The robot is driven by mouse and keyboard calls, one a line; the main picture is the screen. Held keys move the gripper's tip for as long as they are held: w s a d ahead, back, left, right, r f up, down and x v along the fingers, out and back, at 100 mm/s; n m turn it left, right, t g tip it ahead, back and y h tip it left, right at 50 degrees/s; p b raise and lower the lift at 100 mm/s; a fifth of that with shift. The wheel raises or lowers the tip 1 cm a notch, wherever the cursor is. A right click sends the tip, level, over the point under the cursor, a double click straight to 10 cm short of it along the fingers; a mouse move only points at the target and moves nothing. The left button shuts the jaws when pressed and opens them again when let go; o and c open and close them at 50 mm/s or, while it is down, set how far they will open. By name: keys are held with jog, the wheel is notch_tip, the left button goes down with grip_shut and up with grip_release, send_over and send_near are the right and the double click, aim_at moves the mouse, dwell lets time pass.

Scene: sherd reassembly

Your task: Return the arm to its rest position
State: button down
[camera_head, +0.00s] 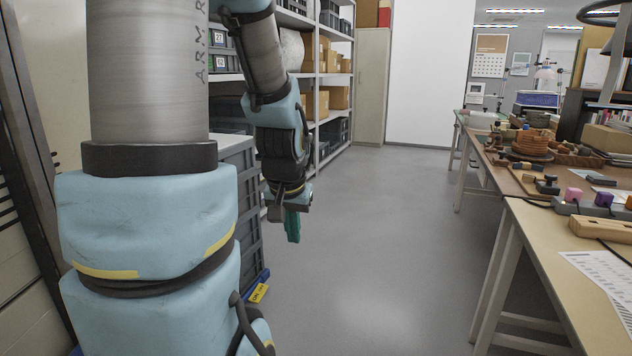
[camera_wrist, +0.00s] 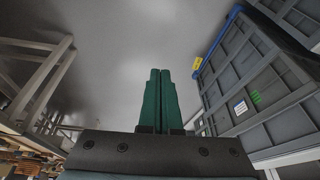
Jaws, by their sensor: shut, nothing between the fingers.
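My gripper (camera_head: 293,226) hangs at the end of my arm, left of centre in the head view, fingers pointing down over the aisle floor. In the wrist view its two green fingers (camera_wrist: 161,75) lie side by side, shut, with nothing held. My arm reaches from the left foreground and bends down at the wrist. The gripper is clear of the shelves and tables and touches nothing.
Grey crates (camera_head: 236,180) stand on a blue base behind my arm, close to the gripper's left. Shelves (camera_head: 321,90) with boxes line the left. Worktables (camera_head: 545,235) with pottery and tools run along the right. The grey floor (camera_head: 370,240) between is clear.

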jog(key=s+a+f+n+g, duration=0.2)
jog(key=s, duration=0.5)
notch_tip(320, 180, up, 14)
jog(key=p, duration=1.4)
jog(key=shift+r+m, duration=0.15)
jog(key=shift+m, duration=0.15)
jog(key=shift+w, duration=0.1)
